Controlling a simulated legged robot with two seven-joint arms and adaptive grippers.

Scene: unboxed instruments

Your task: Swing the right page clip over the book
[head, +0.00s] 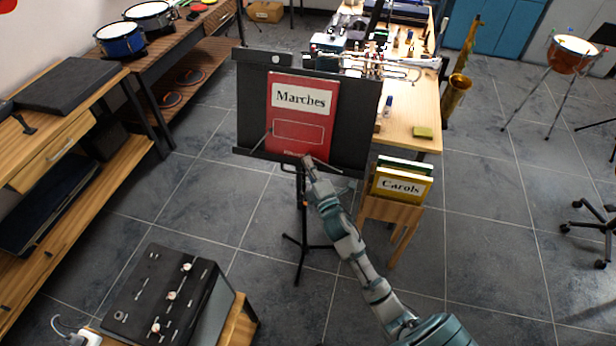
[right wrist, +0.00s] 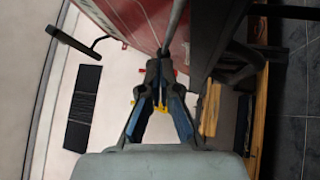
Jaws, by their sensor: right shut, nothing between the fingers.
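The red "Marches" book (head: 302,115) stands on the ledge of the black music stand (head: 357,125). The right page clip (head: 335,168), a thin rod, seems to run from beside my fingertips off to the right, low on the stand and clear of the book's cover. My right gripper (head: 308,160) is shut and empty at the book's lower right edge. In the right wrist view, its fingers (right wrist: 160,65) meet close to a grey rod (right wrist: 178,22), likely that clip; I cannot tell whether they touch. My left gripper is out of view.
A low wooden stool (head: 392,213) with the "Carols" book (head: 402,186) stands right of the stand. A wooden table (head: 412,125) with instruments is behind. A black control box (head: 165,297) sits at front left. Open tiled floor lies to the right.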

